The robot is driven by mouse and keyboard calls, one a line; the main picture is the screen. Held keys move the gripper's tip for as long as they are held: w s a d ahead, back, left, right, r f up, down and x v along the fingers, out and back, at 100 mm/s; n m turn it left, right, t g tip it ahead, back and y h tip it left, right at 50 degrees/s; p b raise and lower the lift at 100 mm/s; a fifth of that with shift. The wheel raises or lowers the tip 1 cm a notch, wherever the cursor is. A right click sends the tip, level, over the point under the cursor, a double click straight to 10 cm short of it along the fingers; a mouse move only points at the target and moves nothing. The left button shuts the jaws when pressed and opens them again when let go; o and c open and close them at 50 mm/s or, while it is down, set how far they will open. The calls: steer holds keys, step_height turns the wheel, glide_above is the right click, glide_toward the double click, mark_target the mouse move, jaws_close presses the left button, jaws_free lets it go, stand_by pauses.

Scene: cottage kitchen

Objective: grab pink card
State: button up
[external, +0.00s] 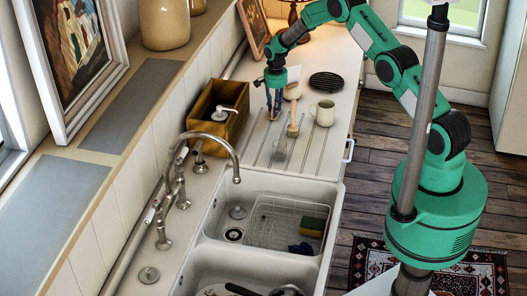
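My gripper (273,114) points down over the counter beyond the sink, just right of the wooden box. Its fingers are small in this view, and I cannot tell their gap or whether anything is between them. I cannot clearly make out a pink card. A pale flat piece (293,91) lies or leans on the counter behind and right of my gripper; its colour and shape are not clear enough to name it.
A cream mug (324,113), an upright wooden-handled item (293,122) and a clear glass (280,150) stand close by my gripper. A wooden box (208,124) holds a soap dispenser. A dark round trivet (326,82) lies behind. The double sink (335,215) is in front.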

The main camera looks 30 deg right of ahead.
stand_by(0.3)
jaws_close()
steer(key=shift+r, duration=0.1)
steer(key=shift+r+b, duration=0.5)
steer(key=shift+r, duration=4.4)
